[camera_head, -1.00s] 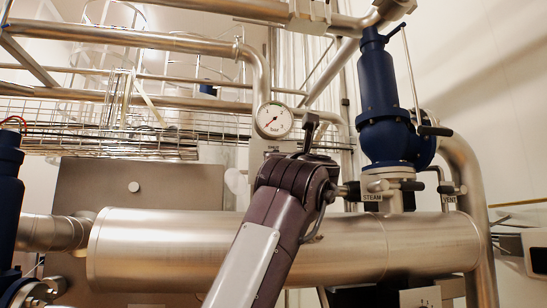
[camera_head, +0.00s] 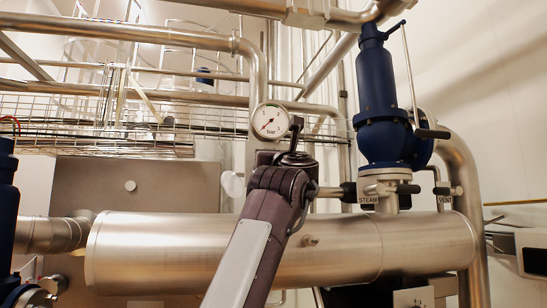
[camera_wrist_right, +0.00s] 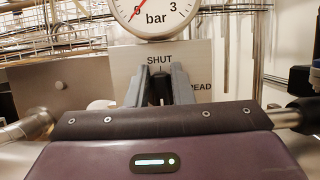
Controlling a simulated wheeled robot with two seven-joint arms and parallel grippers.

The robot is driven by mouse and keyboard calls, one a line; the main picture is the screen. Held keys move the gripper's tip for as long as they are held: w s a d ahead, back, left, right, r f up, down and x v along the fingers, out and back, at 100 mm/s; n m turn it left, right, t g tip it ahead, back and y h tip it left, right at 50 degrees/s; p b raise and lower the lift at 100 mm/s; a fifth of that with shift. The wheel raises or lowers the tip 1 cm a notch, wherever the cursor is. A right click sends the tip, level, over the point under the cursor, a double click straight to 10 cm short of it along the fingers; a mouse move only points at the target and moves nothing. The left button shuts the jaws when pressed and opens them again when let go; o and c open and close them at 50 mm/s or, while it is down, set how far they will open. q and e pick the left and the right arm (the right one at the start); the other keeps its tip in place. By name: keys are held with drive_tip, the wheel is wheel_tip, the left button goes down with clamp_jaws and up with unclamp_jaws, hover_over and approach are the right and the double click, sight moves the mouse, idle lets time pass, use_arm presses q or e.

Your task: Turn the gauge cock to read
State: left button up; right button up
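The round white gauge (camera_head: 270,121), marked in bar, has its red needle near the low end; it also shows in the right wrist view (camera_wrist_right: 157,14). Below it a metal plate (camera_wrist_right: 125,68) reads SHUT above the middle and, partly covered, READ to the right. My right gripper (camera_head: 296,127) is just below and right of the gauge. In the right wrist view its two grey fingers (camera_wrist_right: 163,72) stand on either side of a dark upright piece (camera_wrist_right: 161,90), apparently the cock's handle. Whether they press on it is unclear. My left gripper is out of view.
A large steel pipe (camera_head: 345,248) runs across below the gauge, behind my right arm. A blue valve (camera_head: 380,100) stands to the right, above STEAM and VENT labels. A wire tray (camera_head: 90,125) and pipes fill the upper left.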

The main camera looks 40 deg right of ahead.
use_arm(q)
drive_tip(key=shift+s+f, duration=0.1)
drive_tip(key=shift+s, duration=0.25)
use_arm(e)
drive_tip(key=shift+w+f, duration=0.15)
drive_tip(key=shift+f, duration=0.1)
clamp_jaws()
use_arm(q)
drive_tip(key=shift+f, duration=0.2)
use_arm(e)
drive_tip(key=shift+f+n, duration=0.15)
drive_tip(key=shift+n, duration=0.35)
use_arm(q)
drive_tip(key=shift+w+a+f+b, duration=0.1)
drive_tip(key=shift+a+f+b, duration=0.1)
drive_tip(key=shift+b, duration=0.25)
use_arm(e)
drive_tip(key=n+y, duration=0.3)
drive_tip(key=n, duration=0.4)
drive_tip(key=n+g+y, duration=0.1)
drive_tip(key=n+y, duration=0.2)
drive_tip(key=n, duration=0.4)
drive_tip(key=a+n+y, duration=0.1)
drive_tip(key=n+y, duration=0.2)
drive_tip(key=n, duration=0.4)
drive_tip(key=shift+w+f+g, duration=0.2)
drive_tip(key=shift+f+g, duration=0.15)
drive_tip(key=shift+g, duration=0.05)
drive_tip(key=shift+r+n, duration=0.1)
drive_tip(key=shift+n, duration=0.2)
